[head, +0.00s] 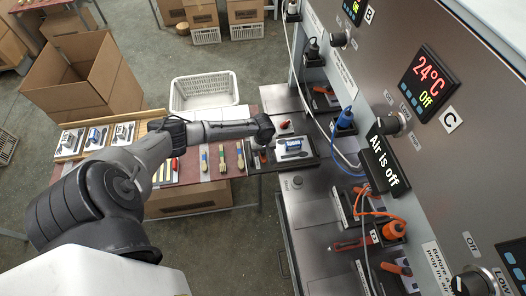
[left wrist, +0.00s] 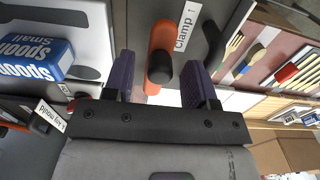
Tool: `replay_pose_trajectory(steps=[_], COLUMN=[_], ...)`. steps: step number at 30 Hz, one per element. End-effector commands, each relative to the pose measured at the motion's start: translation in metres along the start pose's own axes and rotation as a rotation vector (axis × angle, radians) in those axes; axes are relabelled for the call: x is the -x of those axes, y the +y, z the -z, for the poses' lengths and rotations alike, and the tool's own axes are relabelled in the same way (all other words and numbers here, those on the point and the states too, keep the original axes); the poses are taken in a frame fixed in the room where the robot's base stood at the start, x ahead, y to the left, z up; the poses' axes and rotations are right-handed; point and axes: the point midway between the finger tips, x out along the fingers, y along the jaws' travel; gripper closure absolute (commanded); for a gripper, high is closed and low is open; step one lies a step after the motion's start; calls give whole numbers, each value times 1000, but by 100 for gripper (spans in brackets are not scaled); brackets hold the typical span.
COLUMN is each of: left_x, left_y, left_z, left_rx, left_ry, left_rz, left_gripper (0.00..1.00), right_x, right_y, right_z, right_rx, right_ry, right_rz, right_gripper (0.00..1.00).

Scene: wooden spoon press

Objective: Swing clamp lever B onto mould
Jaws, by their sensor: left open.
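My left gripper (head: 262,132) hangs at the right end of the table in the head view, its fingers mostly hidden under the wrist. In the left wrist view the open gripper (left wrist: 163,85) has one dark finger on each side of an orange lever (left wrist: 160,42) with a black round end. I cannot tell whether the fingers touch the lever. A mould is not clearly visible at the lever. In the head view a sign B (head: 369,15) is on the grey panel. My right gripper is not in view.
A blue spoons box (left wrist: 36,55) lies on a tray left of the gripper in the wrist view. Orange-handled tools and cables stand along the steel bench (head: 312,207). A white basket (head: 205,90) stands behind the table.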

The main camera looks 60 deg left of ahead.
Motion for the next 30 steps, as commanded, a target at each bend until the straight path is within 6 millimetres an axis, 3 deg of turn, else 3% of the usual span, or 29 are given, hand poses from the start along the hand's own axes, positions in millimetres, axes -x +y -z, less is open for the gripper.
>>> replay_pose_trajectory(steps=[14, 30], left_x=[-7, -7], left_y=[0, 0], left_z=[0, 0], left_rx=[0, 0], left_ry=[1, 1], left_rz=[1, 1], left_gripper=[49, 100], right_x=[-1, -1], right_y=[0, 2], right_z=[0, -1], right_rx=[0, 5], right_ry=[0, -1], right_rz=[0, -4], right_gripper=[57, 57])
